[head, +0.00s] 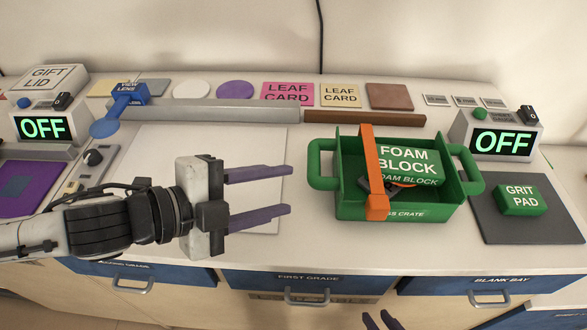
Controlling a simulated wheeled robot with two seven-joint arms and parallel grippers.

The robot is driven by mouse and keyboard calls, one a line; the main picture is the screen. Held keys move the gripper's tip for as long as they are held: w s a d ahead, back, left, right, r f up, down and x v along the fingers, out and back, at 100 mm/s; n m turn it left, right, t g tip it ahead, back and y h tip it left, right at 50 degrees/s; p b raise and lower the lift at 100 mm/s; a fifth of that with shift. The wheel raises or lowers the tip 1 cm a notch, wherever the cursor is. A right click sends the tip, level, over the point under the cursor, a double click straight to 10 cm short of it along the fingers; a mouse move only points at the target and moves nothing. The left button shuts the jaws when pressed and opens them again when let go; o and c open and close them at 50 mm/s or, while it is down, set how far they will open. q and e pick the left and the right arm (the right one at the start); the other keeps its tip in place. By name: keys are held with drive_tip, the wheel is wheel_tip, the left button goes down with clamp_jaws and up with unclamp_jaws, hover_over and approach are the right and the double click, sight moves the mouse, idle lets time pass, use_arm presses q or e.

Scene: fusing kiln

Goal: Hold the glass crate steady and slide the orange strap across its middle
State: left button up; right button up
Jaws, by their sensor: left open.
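The green glass crate (440,212) stands on the counter, right of centre, with a loop handle at each end. The orange strap (376,180) runs front to back over the crate, left of its middle, and bends down over the front wall. A green foam block (405,158) sits inside the crate, right of the strap. A dark item partly shows below the block. My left gripper (288,189) is open and empty, to the left of the crate and apart from it. My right gripper (380,320) shows only as dark purple fingertips at the bottom edge, below the counter front; its jaw state is unclear.
A grit pad (520,199) lies on a dark mat (555,222) right of the crate. Boxes reading OFF stand at left (42,128) and right (502,141). A grey bar (215,113) and brown bar (378,124) lie behind. A pale sheet (150,150) lies under my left gripper.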

sight(319, 185)
use_arm(q)
drive_tip(key=x, duration=0.7)
drive_tip(key=shift+d+f, duration=0.15)
drive_tip(key=shift+d, duration=0.3)
drive_tip(key=shift+w+d+f, duration=0.25)
drive_tip(key=shift+w+d, duration=0.05)
drive_tip(key=shift+d, duration=0.15)
drive_tip(key=shift+w+f, duration=0.1)
use_arm(e)
drive_tip(key=shift+s+f, duration=0.1)
drive_tip(key=shift+s, duration=0.45)
use_arm(q)
drive_tip(key=shift+c, duration=0.5)
clamp_jaws()
drive_tip(key=shift+c, duration=0.3)
unclamp_jaws()
use_arm(e)
drive_tip(key=shift+s, duration=0.1)
